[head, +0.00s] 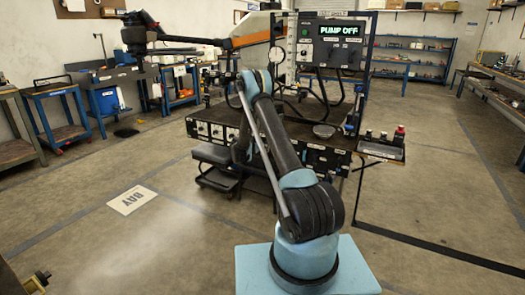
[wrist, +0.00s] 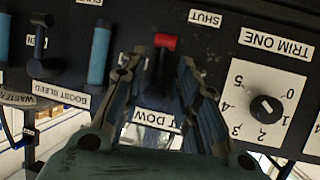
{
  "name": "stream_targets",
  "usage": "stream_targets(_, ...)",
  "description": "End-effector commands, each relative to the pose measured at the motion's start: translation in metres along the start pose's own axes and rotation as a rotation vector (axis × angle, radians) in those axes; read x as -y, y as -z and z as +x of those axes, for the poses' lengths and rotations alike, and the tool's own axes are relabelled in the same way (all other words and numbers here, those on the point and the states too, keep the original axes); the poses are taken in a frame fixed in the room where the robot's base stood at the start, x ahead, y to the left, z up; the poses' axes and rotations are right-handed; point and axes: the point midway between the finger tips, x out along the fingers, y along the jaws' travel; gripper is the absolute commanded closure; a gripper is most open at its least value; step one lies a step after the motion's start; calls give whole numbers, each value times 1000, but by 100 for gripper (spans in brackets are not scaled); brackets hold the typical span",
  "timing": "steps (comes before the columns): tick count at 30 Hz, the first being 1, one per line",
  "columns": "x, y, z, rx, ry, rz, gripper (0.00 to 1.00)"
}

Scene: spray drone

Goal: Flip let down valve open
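The wrist view is upside down. The let down valve is a lever with a red tip (wrist: 165,41) on a dark panel. Its tip points to the top of the picture, left of a SHUT label (wrist: 205,18). A label (wrist: 157,117) reading partly "T DOW" sits below the lever, partly covered by my fingers. My gripper (wrist: 161,62) is open, one finger on each side of the lever. I cannot tell whether either finger touches it. In the head view my arm hides the gripper, and I cannot make out the valve.
A TRIM ONE dial (wrist: 265,108) is right of the lever. Blue-handled levers (wrist: 97,55) marked BOOST BLEED and WASTE are left. In the head view, a PUMP OFF display (head: 339,30) tops the bench, and a small shelf (head: 381,151) juts out right. Floor on the right is clear.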

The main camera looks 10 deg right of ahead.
Motion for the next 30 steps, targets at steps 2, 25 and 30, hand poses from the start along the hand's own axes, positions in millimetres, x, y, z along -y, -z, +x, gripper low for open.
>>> stream_targets(2,0,0,0,0,0,0,71)
stream_targets(25,3,-1,-3,-23,-35,-104,100)
stream_targets(30,1,-2,-2,-49,-85,-222,100)
